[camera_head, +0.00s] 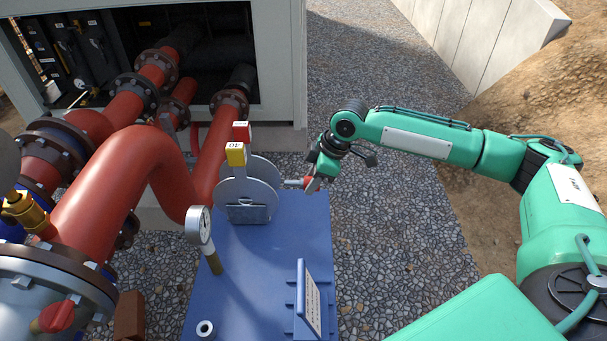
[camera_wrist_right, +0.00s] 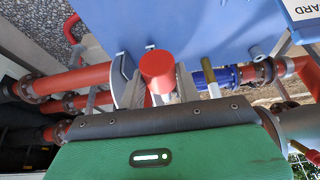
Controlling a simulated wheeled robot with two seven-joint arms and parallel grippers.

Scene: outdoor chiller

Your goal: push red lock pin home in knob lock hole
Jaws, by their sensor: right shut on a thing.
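The red lock pin (camera_head: 308,183) is held at the right side of the grey round knob (camera_head: 232,190), above the blue cabinet top. Its grey shank points left toward the knob. My right gripper (camera_head: 315,184) is shut on the pin's red head. In the right wrist view the red head (camera_wrist_right: 157,70) shows end-on between my grey fingers (camera_wrist_right: 163,95). The lock hole is hidden, and I cannot tell how deep the shank sits in it. My left gripper is not in view.
A yellow tag (camera_head: 235,154) and a red tag (camera_head: 242,132) stand at the knob's top. A pressure gauge (camera_head: 199,226) and a sign plate (camera_head: 310,297) rise from the blue cabinet (camera_head: 250,265). Red pipes (camera_head: 110,190) fill the left. Gravel (camera_head: 395,240) lies open to the right.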

